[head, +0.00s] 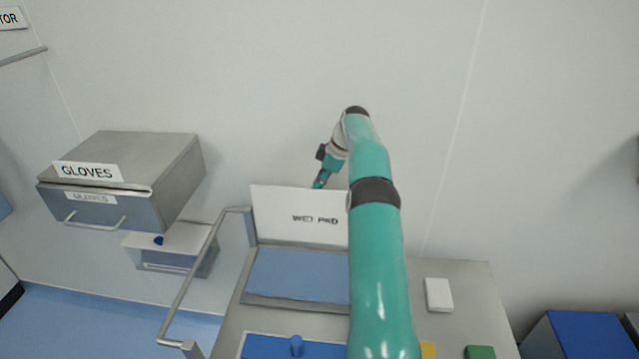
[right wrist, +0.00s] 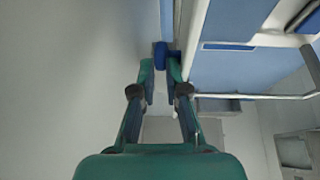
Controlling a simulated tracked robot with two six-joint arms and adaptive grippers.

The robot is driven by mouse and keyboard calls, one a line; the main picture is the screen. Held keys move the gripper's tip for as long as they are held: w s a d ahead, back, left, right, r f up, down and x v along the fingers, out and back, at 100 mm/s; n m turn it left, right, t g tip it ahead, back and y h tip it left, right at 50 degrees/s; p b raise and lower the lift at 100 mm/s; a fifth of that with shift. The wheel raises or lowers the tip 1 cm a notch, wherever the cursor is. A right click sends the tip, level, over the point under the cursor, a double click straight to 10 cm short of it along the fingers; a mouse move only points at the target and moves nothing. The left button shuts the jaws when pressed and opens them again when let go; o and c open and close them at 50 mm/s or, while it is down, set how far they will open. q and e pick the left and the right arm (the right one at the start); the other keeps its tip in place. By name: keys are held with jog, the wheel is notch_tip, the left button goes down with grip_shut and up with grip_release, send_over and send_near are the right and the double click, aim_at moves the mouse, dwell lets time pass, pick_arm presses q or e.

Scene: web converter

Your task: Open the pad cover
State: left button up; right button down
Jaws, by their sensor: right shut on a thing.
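The pad cover (head: 285,215) is a white panel marked "WET PAD". It stands raised, nearly upright, at the back edge of a blue pad (head: 298,273) set in a grey top. My right gripper (head: 319,183) is at the cover's upper edge, partly hidden behind it and by my arm. In the right wrist view the fingers are shut on a small blue knob (right wrist: 160,54) beside the cover's white edge (right wrist: 193,25). The right part of the cover is hidden by my arm in the head view. My left gripper is not in view.
A grey glove box (head: 150,165) hangs on the wall at left. A metal rail (head: 200,270) runs along the bench's left side. A blue block with a knob (head: 297,346), a white block (head: 439,294) and a green block (head: 480,352) sit on the bench top.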

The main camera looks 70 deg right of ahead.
aim_at(320, 195)
jog(key=f, duration=0.2)
jog(key=a+f, duration=0.1)
jog(key=shift+s+f+g+y, duration=0.2)
jog(key=shift+f+g+y, duration=0.1)
jog(key=shift+f+y, duration=0.1)
jog(key=c, duration=0.9)
grip_release()
jog(key=shift+o, duration=0.2)
jog(key=shift+w+d+f, duration=0.35)
jog(key=shift+w+d, duration=0.05)
jog(key=shift+d, duration=0.05)
jog(key=shift+s+a+r, duration=0.15)
jog(key=shift+r, duration=0.1)
